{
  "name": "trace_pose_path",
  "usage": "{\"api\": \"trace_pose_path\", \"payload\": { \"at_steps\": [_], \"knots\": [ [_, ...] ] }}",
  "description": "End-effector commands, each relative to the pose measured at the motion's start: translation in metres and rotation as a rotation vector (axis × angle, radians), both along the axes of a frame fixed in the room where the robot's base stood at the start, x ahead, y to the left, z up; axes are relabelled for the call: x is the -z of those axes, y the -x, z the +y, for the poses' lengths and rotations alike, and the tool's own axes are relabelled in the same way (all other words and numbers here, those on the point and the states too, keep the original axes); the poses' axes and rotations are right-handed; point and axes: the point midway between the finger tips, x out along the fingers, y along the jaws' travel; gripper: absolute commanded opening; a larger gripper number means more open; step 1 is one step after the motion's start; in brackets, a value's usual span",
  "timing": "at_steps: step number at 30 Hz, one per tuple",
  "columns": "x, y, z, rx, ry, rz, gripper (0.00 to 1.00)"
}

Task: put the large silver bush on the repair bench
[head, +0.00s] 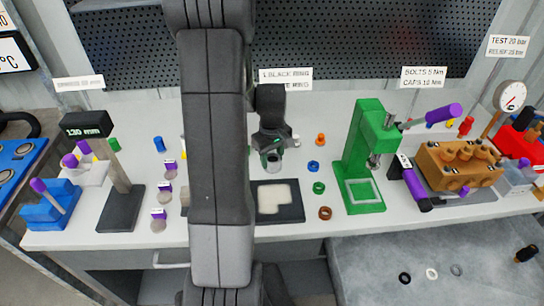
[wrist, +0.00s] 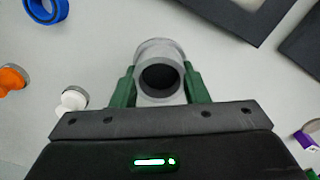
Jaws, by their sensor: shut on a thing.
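The large silver bush (wrist: 160,52) is a short grey cylinder with a dark open bore. In the wrist view it sits between the two green fingers of my gripper (wrist: 160,88), which is shut on it. In the head view the bush (head: 271,164) hangs below my gripper (head: 272,152), above the light grey bench top (head: 345,225). It appears to be held clear of the surface. My arm hides part of the bench to the left of the gripper.
A black tray with a pale pad (head: 290,213) lies just below the gripper. Several coloured rings, including a blue one (head: 313,166), lie to its right. Beyond stand a green press (head: 366,150) and an orange-brown pump block (head: 460,165). Small purple-tagged parts lie left of my arm.

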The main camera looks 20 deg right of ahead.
Motion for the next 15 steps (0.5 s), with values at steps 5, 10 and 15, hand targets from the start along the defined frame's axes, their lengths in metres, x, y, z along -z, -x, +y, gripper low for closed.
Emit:
{"api": "trace_pose_path", "payload": {
  "at_steps": [5,10,15],
  "knots": [
    [-0.0006,-0.0003,-0.0001,0.0,0.001,-0.001,0.14],
    [0.0034,-0.0002,-0.0001,0.0,0.001,-0.001,0.43],
    [0.0022,-0.0002,-0.0001,0.0,0.001,-0.001,0.62]
  ]
}}
